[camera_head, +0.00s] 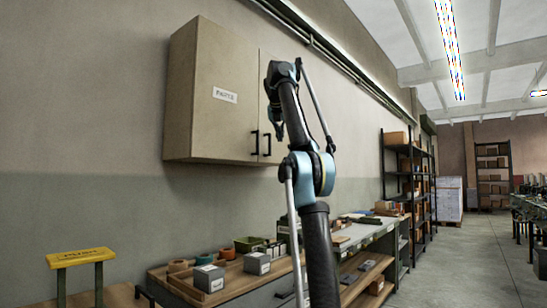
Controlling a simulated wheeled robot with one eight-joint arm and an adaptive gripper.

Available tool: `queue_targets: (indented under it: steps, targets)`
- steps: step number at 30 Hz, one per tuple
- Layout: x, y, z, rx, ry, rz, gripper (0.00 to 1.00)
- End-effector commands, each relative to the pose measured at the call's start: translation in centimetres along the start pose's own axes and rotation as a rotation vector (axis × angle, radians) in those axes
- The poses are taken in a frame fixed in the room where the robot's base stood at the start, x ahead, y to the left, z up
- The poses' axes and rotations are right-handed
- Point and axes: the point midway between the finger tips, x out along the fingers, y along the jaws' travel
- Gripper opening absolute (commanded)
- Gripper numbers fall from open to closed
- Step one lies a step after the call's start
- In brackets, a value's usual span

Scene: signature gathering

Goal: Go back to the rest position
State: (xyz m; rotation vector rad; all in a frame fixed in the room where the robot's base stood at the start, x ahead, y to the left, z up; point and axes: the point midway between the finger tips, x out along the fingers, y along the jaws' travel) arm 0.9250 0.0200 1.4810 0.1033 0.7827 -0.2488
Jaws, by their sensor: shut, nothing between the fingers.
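My arm rises from the bottom middle of the head view, with its blue elbow joint in front of the wall. My gripper (279,132) hangs down at the arm's far end, small and dark, in front of the right door of the wall cabinet (205,125). It is shut and holds nothing. The beige cabinet carries a white label, and both its doors look closed, with two dark handles side by side. The arm hides part of the right door.
Below the cabinet stands a wooden workbench (235,283) with grey boxes (208,278), pots and a green bin (249,244). Shelves (408,180) stand along the wall at right. The grey floor (465,265) there is clear.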

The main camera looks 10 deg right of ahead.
Motion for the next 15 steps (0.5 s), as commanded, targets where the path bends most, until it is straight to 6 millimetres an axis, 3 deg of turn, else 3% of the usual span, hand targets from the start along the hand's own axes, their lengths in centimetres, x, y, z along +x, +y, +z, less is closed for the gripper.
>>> queue_targets:
  steps: [8, 15]
  targets:
    - [-0.1, -0.2, -0.2, 0.018, 0.004, -0.001, 0.0]
    - [0.3, -1.4, -3.2, 0.261, 0.052, -0.017, 0.0]
